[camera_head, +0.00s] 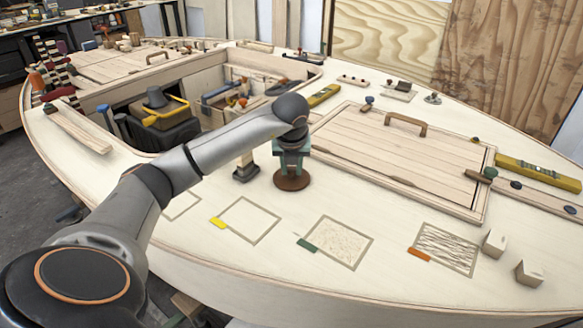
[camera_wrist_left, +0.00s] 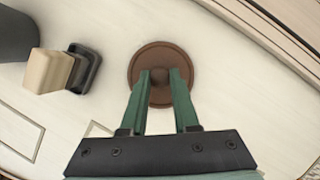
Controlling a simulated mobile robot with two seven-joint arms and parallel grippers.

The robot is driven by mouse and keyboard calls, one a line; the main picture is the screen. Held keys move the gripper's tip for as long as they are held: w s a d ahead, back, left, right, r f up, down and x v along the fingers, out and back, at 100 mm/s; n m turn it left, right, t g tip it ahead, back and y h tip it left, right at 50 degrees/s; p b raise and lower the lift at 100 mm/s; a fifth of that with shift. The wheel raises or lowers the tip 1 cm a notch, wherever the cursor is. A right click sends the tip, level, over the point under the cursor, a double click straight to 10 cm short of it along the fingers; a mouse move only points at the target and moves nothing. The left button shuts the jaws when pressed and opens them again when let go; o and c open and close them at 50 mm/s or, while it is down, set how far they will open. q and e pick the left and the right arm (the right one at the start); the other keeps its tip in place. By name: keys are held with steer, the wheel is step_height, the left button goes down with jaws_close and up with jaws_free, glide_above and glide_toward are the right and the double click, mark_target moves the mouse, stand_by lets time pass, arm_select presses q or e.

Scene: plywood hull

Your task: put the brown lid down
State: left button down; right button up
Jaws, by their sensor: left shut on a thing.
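The brown lid (camera_head: 292,181) is a round disc with a small knob on top. It is at or just above the pale deck, left of the planked hatch; I cannot tell whether it touches the deck. My left gripper (camera_head: 291,168) points down with its green fingers shut on the lid's knob. The wrist view shows the lid (camera_wrist_left: 160,88) from above, with the two green fingertips (camera_wrist_left: 163,77) on either side of the knob. The right gripper is not in view.
A dark-based block (camera_head: 246,168) stands close left of the lid. The planked hatch (camera_head: 390,155) with a handle lies to the right. Marked squares, one of them the yellow-tabbed square (camera_head: 246,221), lie in front. An open well with a black bucket (camera_head: 165,125) is behind left.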

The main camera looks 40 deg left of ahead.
arm_select(q)
steer(key=c, duration=1.1)
jaws_free()
steer(key=shift+f, duration=0.15)
steer(key=o, duration=0.4)
steer(key=shift+o, duration=0.2)
steer(key=shift+r, duration=0.35)
steer(key=p+v, duration=0.1)
steer(key=v, duration=1)
steer(key=shift+r, duration=0.3)
